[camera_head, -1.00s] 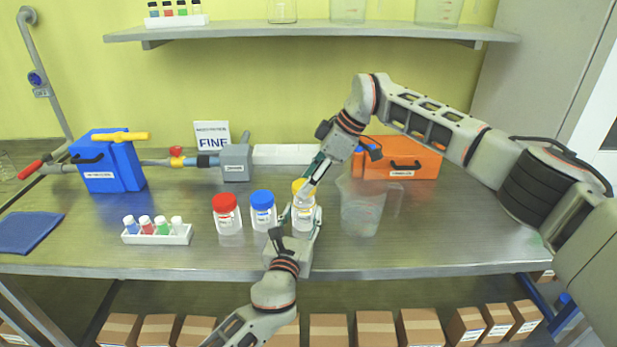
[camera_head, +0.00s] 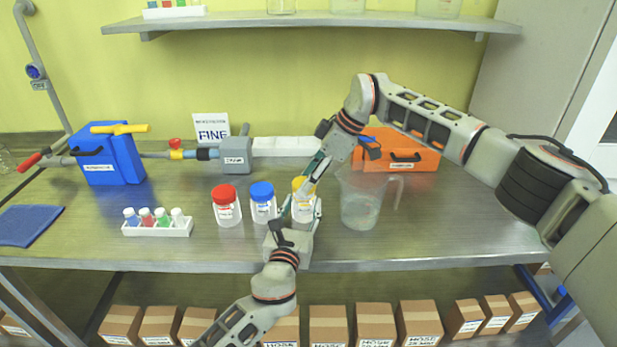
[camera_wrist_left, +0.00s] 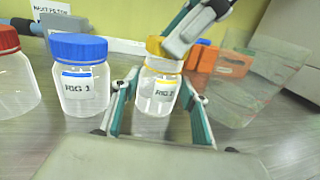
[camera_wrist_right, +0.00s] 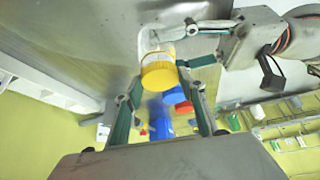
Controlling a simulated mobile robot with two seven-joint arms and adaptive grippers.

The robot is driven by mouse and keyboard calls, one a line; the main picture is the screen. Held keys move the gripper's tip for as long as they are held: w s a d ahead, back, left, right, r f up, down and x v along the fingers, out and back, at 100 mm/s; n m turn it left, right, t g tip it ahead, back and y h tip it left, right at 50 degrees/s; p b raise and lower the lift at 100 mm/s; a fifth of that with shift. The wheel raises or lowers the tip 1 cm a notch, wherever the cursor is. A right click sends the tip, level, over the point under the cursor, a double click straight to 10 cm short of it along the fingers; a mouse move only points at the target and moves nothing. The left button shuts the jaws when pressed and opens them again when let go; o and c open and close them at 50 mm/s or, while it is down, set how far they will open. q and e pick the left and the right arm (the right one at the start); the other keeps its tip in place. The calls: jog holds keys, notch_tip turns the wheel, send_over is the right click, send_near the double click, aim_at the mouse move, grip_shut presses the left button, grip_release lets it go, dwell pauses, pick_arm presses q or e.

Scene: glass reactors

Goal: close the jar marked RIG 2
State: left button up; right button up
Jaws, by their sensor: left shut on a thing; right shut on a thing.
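The clear jar marked RIG 2 (camera_wrist_left: 157,96) stands upright on the bench, and its label also shows in the head view (camera_head: 302,208). Its yellow lid (camera_wrist_right: 159,74) sits on the jar's mouth; whether it is screwed tight I cannot tell. My left gripper (camera_head: 301,213) is shut around the jar body from the front, one finger on each side in the left wrist view (camera_wrist_left: 160,98). My right gripper (camera_head: 306,184) comes from above and behind and is shut on the yellow lid, partly covering it.
Close left stand the blue-lidded jar RIG 1 (camera_wrist_left: 82,85) and a red-lidded jar (camera_head: 226,207). A clear beaker (camera_head: 360,205) stands close right. An orange case (camera_head: 405,152) is behind. A white rack of small bottles (camera_head: 157,229) is further left. The bench at right is free.

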jog(key=shift+f, duration=0.5)
dwell(0.3)
pick_arm(q)
grip_shut()
pick_arm(e)
jog(key=o, duration=0.7)
jog(key=shift+r, duration=2.25)
jog(key=shift+o, duration=0.5)
jog(key=o, duration=0.5)
